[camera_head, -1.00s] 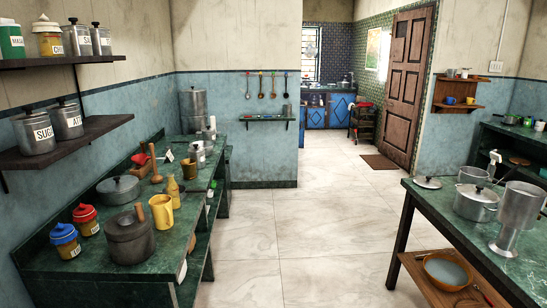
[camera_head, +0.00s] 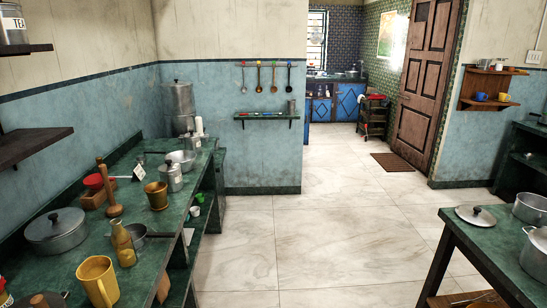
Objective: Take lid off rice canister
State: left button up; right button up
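No canister that I can read as rice is in view. A tall steel container (camera_head: 178,103) with a lid stands in the far corner of that counter, with no readable label. A canister marked TEA (camera_head: 14,27) shows partly on the upper left shelf, cut off by the picture's edge. Neither of my grippers is in view.
The left counter also holds a lidded pot (camera_head: 56,233), a yellow mug (camera_head: 98,281), a bottle (camera_head: 123,245) and a brass cup (camera_head: 156,196). A right table (camera_head: 468,247) holds a loose lid (camera_head: 475,214) and pots. The tiled floor (camera_head: 320,240) between is clear.

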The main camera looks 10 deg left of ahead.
aim_at(191, 134)
jog(key=i, duration=1.7)
